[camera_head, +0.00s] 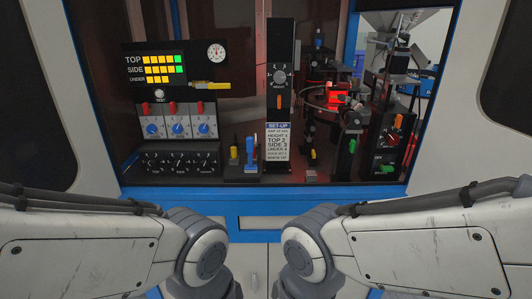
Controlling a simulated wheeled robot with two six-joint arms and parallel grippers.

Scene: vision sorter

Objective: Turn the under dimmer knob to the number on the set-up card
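The set-up card (277,142) is a white sheet with a blue heading, below the height dial; its small print seems to read TOP 2, SIDE 3, UNDER 4. A row of black knobs with white markings (180,162) sits low on the left panel. Above it are blue knobs (178,128) with red levers, numbered 1 to 3. I cannot tell which knob is the under dimmer, nor read its setting. The display (152,69) has TOP, SIDE and UNDER rows; UNDER shows only yellow bars. Both my arms show, but neither gripper does.
A black height post (280,65) with a dial stands right of the knob panel. A blue-handled lever (250,150) stands beside the panel. Red-lit machinery (335,97) and a red-knob control box (393,138) are at right. A blue frame edge (265,194) runs along the front.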

